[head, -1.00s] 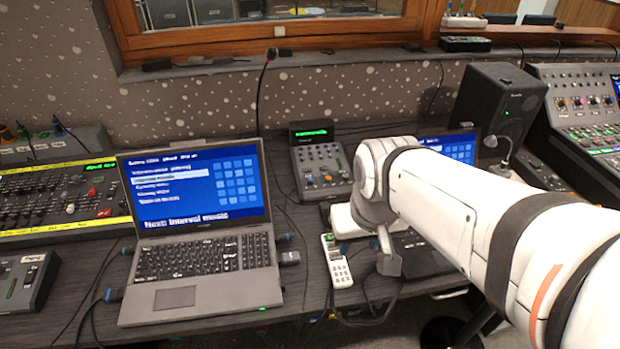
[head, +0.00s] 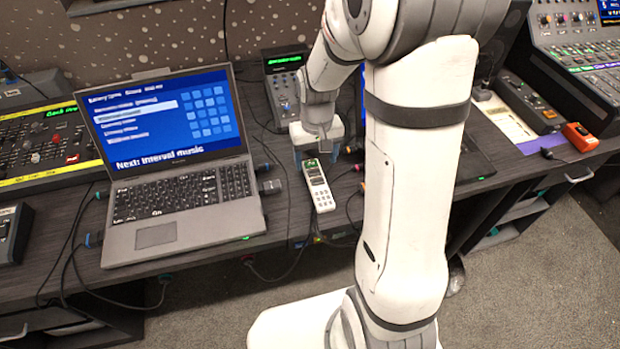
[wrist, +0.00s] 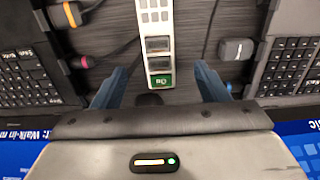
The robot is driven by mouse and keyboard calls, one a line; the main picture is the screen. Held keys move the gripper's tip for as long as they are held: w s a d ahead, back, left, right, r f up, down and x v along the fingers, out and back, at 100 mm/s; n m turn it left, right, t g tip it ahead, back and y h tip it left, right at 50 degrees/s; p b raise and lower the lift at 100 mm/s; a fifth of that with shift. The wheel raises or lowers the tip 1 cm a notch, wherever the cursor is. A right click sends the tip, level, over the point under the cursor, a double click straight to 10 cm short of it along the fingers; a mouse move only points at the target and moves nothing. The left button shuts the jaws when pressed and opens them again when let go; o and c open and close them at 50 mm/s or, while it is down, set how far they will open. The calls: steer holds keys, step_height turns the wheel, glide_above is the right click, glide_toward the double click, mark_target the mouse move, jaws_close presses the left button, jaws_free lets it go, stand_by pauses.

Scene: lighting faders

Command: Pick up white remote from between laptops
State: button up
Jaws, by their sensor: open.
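The white remote (head: 318,187) lies flat on the dark desk just right of the open left laptop (head: 180,190), its keypad end toward the desk's front edge. My gripper (head: 318,160) is above the remote's far end, its fingers pointing down. In the wrist view the remote (wrist: 157,45) comes in from the top, its green-labelled end between my two blue fingers (wrist: 158,85). The fingers stand apart on either side with a gap, not touching it. The second laptop (head: 473,168) is mostly hidden behind my arm; its keyboard shows in the wrist view (wrist: 25,75).
Cables and plugs lie close on both sides of the remote, including a grey plug (wrist: 235,48) and an orange-tipped plug (wrist: 72,13). A small mixer (head: 283,95) stands behind. An orange device (head: 580,137) sits at the right.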

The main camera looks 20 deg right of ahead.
mark_target(317, 179)
steer(key=f, duration=0.7)
steer(key=shift+s+d, duration=0.1)
steer(key=shift+s, duration=0.3)
steer(key=shift+c, duration=0.4)
